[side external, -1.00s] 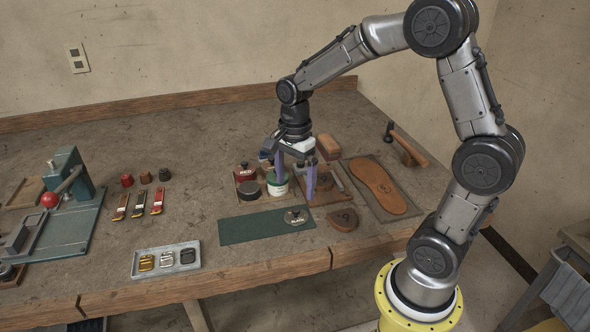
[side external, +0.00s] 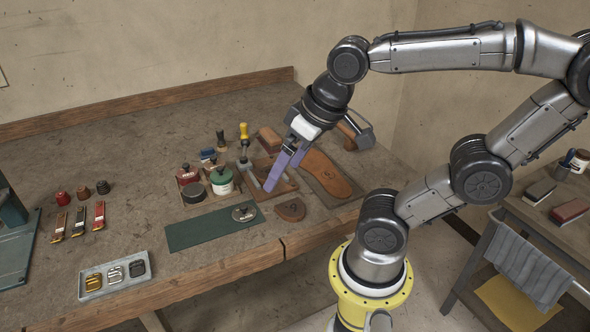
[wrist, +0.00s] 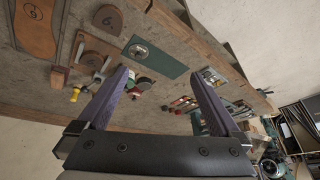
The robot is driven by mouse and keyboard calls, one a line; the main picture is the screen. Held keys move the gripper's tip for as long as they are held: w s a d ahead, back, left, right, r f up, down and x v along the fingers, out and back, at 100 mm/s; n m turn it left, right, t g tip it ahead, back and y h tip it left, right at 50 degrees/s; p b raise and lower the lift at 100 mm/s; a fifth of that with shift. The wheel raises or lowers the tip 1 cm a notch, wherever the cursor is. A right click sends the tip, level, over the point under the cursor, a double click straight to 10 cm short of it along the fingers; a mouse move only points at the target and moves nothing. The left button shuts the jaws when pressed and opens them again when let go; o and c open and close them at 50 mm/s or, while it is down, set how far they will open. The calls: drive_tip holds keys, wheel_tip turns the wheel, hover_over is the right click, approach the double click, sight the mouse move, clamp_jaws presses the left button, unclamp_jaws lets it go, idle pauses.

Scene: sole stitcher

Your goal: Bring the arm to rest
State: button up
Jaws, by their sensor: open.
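My gripper (side external: 279,176) is raised over the right part of the bench in the side external view. Its purple fingers are apart and nothing is between them. In that view they overlap a wooden tray (side external: 283,186) and the area left of the brown leather sole (side external: 326,174). In the wrist view my gripper (wrist: 163,82) shows both fingers spread wide, with the bench beyond them.
A green mat (side external: 205,229) bears a round metal piece (side external: 244,213). Left of my gripper stand a white-and-green jar (side external: 222,184) and a red tin (side external: 187,173). A buckle tray (side external: 117,275) lies at the front. A side table (side external: 548,208) stands right.

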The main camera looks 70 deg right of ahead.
drive_tip(key=shift+s+a+f+n+t, duration=0.1)
drive_tip(key=shift+s+n+t, duration=0.05)
drive_tip(key=shift+s+n, duration=0.4)
drive_tip(key=shift+s+a+f+n+t, duration=0.15)
drive_tip(key=shift+s+n, duration=0.2)
drive_tip(key=shift+n, duration=0.3)
